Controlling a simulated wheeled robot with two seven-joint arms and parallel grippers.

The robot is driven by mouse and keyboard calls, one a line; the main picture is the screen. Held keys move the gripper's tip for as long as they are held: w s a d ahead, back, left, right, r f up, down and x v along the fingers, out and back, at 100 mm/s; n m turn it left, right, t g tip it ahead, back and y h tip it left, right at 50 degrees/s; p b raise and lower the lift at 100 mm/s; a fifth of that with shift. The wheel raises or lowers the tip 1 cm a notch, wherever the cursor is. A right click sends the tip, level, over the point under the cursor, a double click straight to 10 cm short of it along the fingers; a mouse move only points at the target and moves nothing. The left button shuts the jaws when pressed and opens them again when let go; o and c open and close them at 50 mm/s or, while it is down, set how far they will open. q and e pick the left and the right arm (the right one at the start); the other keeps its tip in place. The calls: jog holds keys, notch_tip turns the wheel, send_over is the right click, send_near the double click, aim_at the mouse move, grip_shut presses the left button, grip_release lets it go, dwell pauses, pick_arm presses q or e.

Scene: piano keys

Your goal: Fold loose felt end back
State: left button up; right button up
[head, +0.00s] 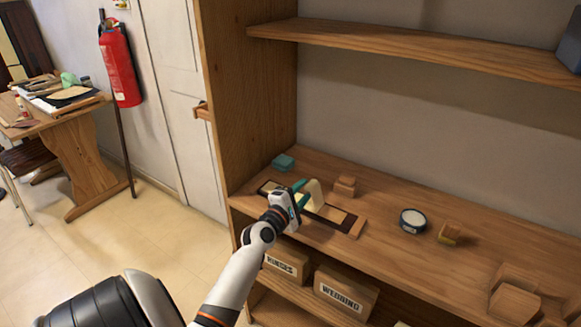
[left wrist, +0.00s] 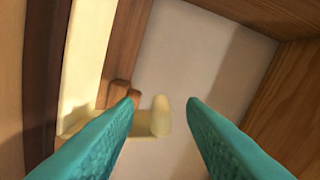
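A long dark strip base with a pale felt strip on it (head: 335,214) lies along the front of the wooden shelf. A cream loose felt end (head: 314,194) stands up from it, and it also shows in the left wrist view as a pale curled piece (left wrist: 160,117). My left gripper (head: 303,186), with teal fingers, is just left of and over this end. In the left wrist view its fingers (left wrist: 164,100) are apart, with the curled piece showing in the gap and touching neither finger visibly. My arm hides part of the strip. My right gripper is not in view.
Wooden blocks (head: 513,302) stand at the right. Labelled boxes (head: 345,293) sit below. An upper shelf (head: 420,48) overhangs the back.

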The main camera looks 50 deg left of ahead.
pick_arm(q)
jog(key=v, duration=0.7)
jog(key=shift+s+b, duration=0.3)
jog(key=shift+s, duration=0.1)
jog(key=shift+d, duration=0.15)
